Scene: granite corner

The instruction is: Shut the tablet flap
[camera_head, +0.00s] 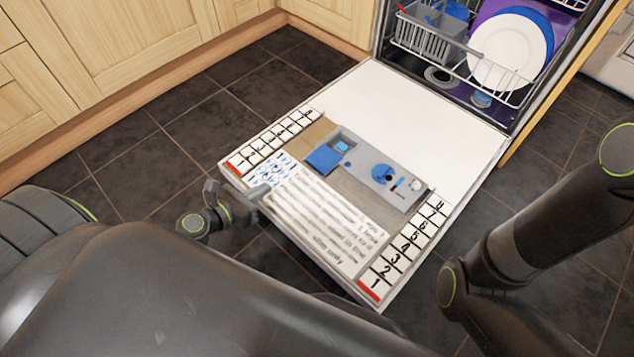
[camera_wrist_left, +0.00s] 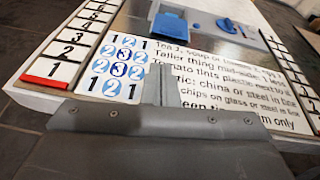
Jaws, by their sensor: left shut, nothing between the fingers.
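The blue tablet flap (camera_head: 322,158) stands open at the left end of the grey dispenser (camera_head: 385,175) set in the lowered dishwasher door. Beside it the compartment (camera_head: 344,142) is uncovered, with a small light-blue piece showing. The flap also appears in the left wrist view (camera_wrist_left: 166,26), near the top. My left gripper (camera_head: 262,190) is shut and empty, over the door's near left edge by the printed panel, on the near side of the flap and apart from it. The left wrist view shows its closed fingers (camera_wrist_left: 160,85) in front of the printed text. My right gripper is not in view.
The white door (camera_head: 425,98) lies lowered, with numbered strips (camera_head: 408,245) along both sides. The rack (camera_head: 424,42) behind holds plates (camera_head: 510,52). Wooden cabinets (camera_head: 115,50) stand at left. Dark floor tiles (camera_head: 175,160) beside the door are clear.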

